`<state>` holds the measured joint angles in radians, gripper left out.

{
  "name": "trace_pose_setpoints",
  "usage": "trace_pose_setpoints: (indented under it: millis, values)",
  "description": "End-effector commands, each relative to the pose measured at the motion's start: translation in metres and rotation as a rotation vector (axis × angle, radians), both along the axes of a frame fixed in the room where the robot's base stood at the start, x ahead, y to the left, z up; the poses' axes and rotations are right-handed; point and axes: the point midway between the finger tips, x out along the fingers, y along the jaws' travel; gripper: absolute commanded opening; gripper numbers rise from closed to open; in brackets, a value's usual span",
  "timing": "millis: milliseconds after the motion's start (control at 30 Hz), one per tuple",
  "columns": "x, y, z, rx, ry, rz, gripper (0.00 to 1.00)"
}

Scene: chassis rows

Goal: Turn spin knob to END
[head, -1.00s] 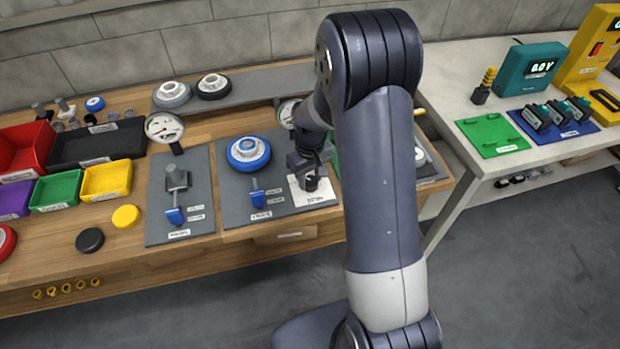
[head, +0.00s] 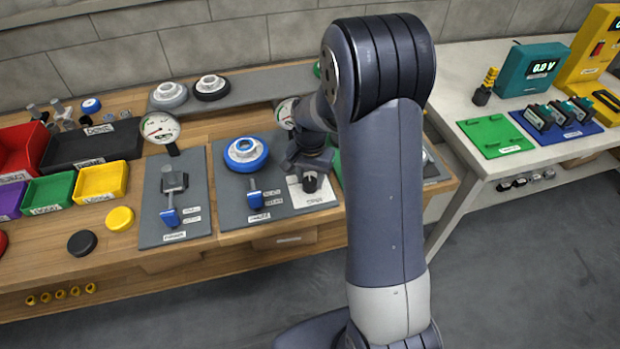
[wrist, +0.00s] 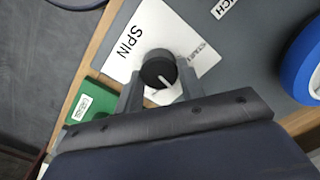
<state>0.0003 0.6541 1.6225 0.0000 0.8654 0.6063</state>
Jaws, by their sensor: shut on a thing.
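The spin knob (wrist: 159,72) is a round black knob with a white pointer line, on a white plate (wrist: 150,28) lettered SPIN. Its line points toward the lower right in the wrist view. A second label beside it, partly covered, seems to read START; no END mark can be made out. My gripper (wrist: 159,84) is shut on the knob, one finger on each side. In the head view my gripper (head: 309,170) reaches down onto the dark knob (head: 310,184) at the panel's front right corner.
A blue handwheel (head: 246,154) and a blue-handled lever (head: 255,197) stand on the same grey panel, left of my gripper. A gauge (head: 286,112) stands behind. A green panel (wrist: 92,102) lies close on the other side. Grey floor is open in front of the bench.

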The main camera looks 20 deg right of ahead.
Motion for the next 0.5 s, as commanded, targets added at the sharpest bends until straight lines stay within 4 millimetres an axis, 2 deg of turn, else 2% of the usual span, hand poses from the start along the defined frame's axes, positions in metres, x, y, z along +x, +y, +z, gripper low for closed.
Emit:
trace_pose_setpoints:
  millis: [500]
  values:
    - [-0.0003,-0.0009,-0.0001,0.000,-0.001,-0.489,0.14]
